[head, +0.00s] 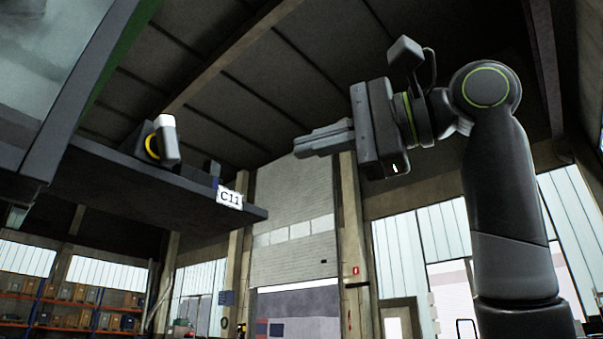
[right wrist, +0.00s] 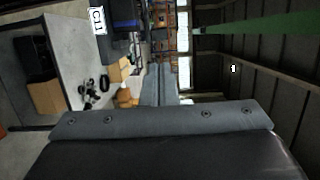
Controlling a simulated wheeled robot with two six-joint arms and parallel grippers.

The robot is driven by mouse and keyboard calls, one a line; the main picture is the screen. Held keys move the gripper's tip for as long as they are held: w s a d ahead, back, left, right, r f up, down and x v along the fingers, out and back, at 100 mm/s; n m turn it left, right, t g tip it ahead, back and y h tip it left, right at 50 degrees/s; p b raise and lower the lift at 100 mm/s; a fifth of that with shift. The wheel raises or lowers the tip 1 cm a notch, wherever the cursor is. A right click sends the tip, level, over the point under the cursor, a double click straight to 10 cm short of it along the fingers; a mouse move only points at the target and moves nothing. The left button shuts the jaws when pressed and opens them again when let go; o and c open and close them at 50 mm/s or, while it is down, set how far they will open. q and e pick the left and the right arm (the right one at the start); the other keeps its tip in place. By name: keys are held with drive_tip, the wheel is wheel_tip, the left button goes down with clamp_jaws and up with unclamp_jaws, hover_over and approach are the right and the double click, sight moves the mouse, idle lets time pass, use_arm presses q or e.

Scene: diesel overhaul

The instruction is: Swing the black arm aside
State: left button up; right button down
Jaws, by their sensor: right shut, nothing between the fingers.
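A dark flat slab (head: 110,172) juts in from the left in the head view, seen from below. It carries a white label reading C11 (head: 230,198), and the label also shows at the top of the right wrist view (right wrist: 97,20). I cannot tell whether this slab is the black arm; no other clear black arm shows. My right gripper (head: 297,149) is shut and empty, pointing left, apart from the slab and to its upper right. Its fingers also show in the right wrist view (right wrist: 160,72). My left gripper is out of view.
A small grey part with a yellow ring (head: 165,140) stands on the slab. A green-edged panel (head: 98,75) hangs above at the left. Shelves with boxes (head: 75,300) stand far back, with a roller door (head: 292,240) behind. The air between gripper and slab looks clear.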

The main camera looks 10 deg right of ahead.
sight(217, 171)
drive_tip(key=p+x, duration=0.4)
drive_tip(key=x, duration=0.7)
drive_tip(key=shift+w+a+r, duration=0.1)
drive_tip(key=shift+a, duration=0.2)
drive_tip(key=shift+w+a+p, duration=0.35)
drive_tip(key=shift+a, duration=0.1)
